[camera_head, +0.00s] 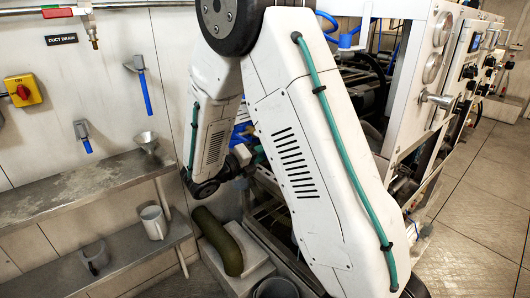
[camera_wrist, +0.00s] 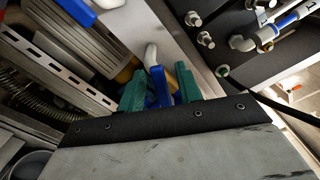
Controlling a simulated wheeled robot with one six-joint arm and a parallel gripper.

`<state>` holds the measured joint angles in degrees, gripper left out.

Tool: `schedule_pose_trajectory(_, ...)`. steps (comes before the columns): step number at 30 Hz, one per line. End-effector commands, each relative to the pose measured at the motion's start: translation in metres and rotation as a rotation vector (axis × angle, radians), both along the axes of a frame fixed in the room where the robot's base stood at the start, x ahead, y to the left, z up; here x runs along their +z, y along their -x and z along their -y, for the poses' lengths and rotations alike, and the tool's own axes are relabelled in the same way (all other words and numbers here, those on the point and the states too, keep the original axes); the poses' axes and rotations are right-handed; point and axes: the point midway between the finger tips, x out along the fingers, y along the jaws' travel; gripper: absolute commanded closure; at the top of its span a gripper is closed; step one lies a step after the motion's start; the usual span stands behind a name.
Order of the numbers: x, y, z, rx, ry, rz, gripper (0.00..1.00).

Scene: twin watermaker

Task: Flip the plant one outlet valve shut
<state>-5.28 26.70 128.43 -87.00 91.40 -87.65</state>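In the wrist view a blue lever handle (camera_wrist: 160,88) with a pale curved end (camera_wrist: 151,55) lies between the fingers of my gripper (camera_wrist: 160,92). A small yellow part shows beside it. I cannot read any label, so I cannot tell whether this is the plant one outlet valve. The two green fingertips stand apart, one on each side of the blue part; contact is not clear. In the camera_head view my white arm hides the gripper and most of what is around it; a little blue (camera_head: 241,131) shows behind the arm.
The machine frame (camera_head: 408,85) with gauges and knobs stands at right. Metal fittings (camera_wrist: 205,38) and another blue-handled valve (camera_wrist: 285,22) are close by in the wrist view. Shelves (camera_head: 85,190) with a mug (camera_head: 153,222) and funnel (camera_head: 147,141) are at left. Floor (camera_head: 480,210) is clear at right.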

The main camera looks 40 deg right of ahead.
Motion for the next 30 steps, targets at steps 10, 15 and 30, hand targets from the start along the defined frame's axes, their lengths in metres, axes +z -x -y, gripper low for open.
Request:
schedule_pose_trajectory(10, 0.0001, 0.0000, 0.0044, 0.000, 0.000, 0.001, 0.71)
schedule_pose_trajectory(15, 0.0001, 0.0000, 0.0043, 0.000, 0.000, 0.001, 1.00)
schedule_pose_trajectory(30, 0.0044, 0.0027, 0.0043, -0.001, -0.005, 0.119, 1.00)
